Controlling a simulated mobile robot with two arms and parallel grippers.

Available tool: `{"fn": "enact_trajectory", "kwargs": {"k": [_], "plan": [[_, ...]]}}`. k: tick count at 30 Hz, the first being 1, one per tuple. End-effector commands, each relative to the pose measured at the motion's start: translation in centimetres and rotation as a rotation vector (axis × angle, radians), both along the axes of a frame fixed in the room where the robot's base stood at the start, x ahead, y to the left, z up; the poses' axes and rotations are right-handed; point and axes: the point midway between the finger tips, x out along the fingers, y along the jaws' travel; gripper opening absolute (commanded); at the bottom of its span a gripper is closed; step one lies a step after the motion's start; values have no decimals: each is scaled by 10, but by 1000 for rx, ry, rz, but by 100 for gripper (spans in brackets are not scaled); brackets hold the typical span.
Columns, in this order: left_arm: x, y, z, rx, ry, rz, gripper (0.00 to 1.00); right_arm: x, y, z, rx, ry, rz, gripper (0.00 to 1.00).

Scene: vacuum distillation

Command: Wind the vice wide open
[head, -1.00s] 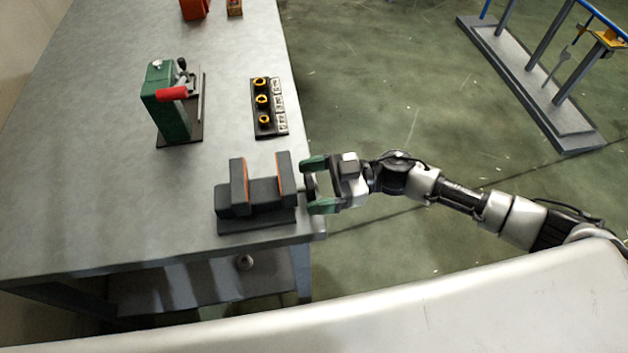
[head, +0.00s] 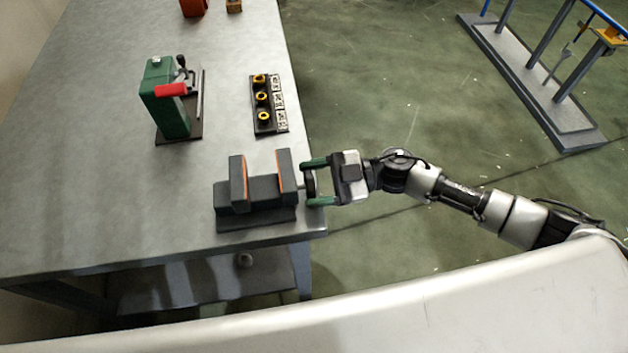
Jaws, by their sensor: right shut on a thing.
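The dark grey vice (head: 262,190) sits on the bench's near right corner. Its two upright jaws have orange inner faces and stand apart with a gap between them. Its round dark handle (head: 309,184) is at the vice's right end, just past the bench edge. My right gripper (head: 307,182) comes in from the right with its green fingers on both sides of the handle, shut on it. The fingers partly hide the handle. My left gripper is out of view.
A green device with a red handle (head: 170,100) stands behind the vice to the left. A black strip with yellow rings (head: 264,104) lies behind the vice. The bench (head: 110,200) is clear at left. A blue-railed rack (head: 530,85) stands on the floor.

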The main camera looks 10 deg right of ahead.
Motion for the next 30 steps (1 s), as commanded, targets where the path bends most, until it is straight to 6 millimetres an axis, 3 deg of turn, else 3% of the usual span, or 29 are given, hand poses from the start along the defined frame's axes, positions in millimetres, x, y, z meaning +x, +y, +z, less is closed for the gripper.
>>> {"fn": "enact_trajectory", "kwargs": {"k": [11,12,15,25,30], "plan": [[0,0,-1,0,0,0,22,0,0,0,0,-41,0,40],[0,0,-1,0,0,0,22,0,0,0,0,-40,0,70],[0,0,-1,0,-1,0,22,0,0,0,0,-40,0,85],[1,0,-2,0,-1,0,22,0,-3,-1,-1,-39,0,86],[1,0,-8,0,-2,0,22,0,-24,-3,-3,-39,-2,86]]}}
